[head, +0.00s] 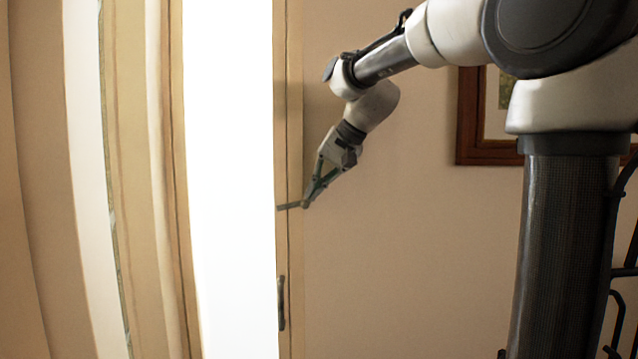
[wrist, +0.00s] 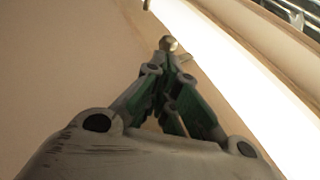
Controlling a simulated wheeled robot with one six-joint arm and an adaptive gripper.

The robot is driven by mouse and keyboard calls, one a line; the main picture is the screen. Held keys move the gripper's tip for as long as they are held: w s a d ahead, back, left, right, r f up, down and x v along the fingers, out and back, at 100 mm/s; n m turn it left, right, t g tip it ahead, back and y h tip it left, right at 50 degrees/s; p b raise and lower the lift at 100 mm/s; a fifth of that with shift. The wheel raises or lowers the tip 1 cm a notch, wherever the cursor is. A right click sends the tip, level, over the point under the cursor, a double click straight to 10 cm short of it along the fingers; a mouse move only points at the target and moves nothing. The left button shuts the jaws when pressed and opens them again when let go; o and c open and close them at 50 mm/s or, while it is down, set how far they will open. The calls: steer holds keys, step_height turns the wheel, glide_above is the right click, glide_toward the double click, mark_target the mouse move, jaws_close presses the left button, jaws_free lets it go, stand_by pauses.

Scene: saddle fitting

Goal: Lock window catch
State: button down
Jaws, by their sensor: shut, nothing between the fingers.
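A small grey metal catch (head: 289,206) sticks out sideways on the wooden window frame in the head view. My gripper (head: 304,203) reaches down to its right end, with the fingertips at or very close to it. In the wrist view my gripper (wrist: 168,58) has its fingers closed together with nothing between them. A rounded metal knob (wrist: 168,44) shows just beyond the fingertips, with a short stub to its right. The fingers partly hide this part, and I cannot tell whether they touch it.
A second, upright metal handle (head: 281,303) sits lower on the same wooden frame (head: 290,110). The bright window pane (head: 230,180) lies to the left. A dark red picture frame (head: 468,115) hangs on the wall (head: 410,230); the wall area below it is bare.

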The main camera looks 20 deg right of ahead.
steer(key=shift+s+d+f, duration=0.1)
steer(key=shift+d+f, duration=0.2)
steer(key=shift+f, duration=0.3)
steer(key=shift+s+d+f, duration=0.1)
steer(key=shift+d+f, duration=0.15)
steer(key=shift+f, duration=0.35)
steer(key=shift+r, duration=0.1)
